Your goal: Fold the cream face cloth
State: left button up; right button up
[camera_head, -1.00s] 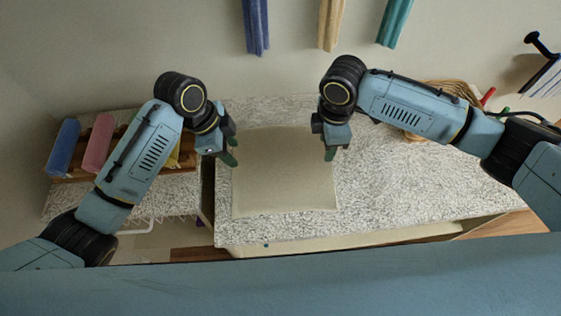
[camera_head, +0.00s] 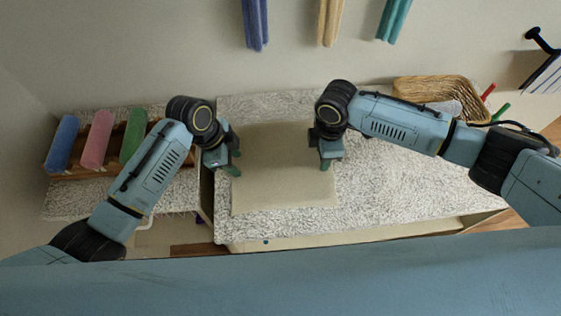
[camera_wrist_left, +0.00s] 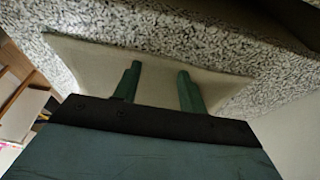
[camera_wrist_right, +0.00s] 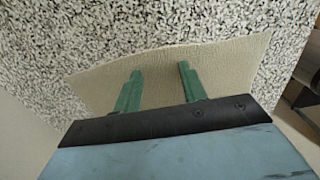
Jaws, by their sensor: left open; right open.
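The cream face cloth (camera_head: 285,185) lies flat and spread out on the speckled counter. My left gripper (camera_head: 236,164) is over the cloth's left edge, its fingers apart. In the left wrist view, the cloth (camera_wrist_left: 155,85) shows beyond and between the open fingers (camera_wrist_left: 158,80). My right gripper (camera_head: 326,164) is over the cloth's right edge. In the right wrist view, its open fingers (camera_wrist_right: 158,82) have the cloth (camera_wrist_right: 220,65) between and beyond them. Neither gripper is closed on the cloth. I cannot tell whether the fingertips touch it.
The speckled counter (camera_head: 400,200) is clear to the right of the cloth. A wicker basket (camera_head: 440,90) stands at the back right. Rolled blue (camera_head: 62,143), pink (camera_head: 97,140) and green (camera_head: 133,135) towels lie in a wooden rack at left. Several towels hang on the wall.

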pick_arm(q)
jog(key=shift+f, duration=0.1)
jog(key=shift+c, duration=0.5)
pick_arm(e)
jog(key=shift+c, duration=0.5)
pick_arm(q)
grip_shut()
pick_arm(e)
grip_shut()
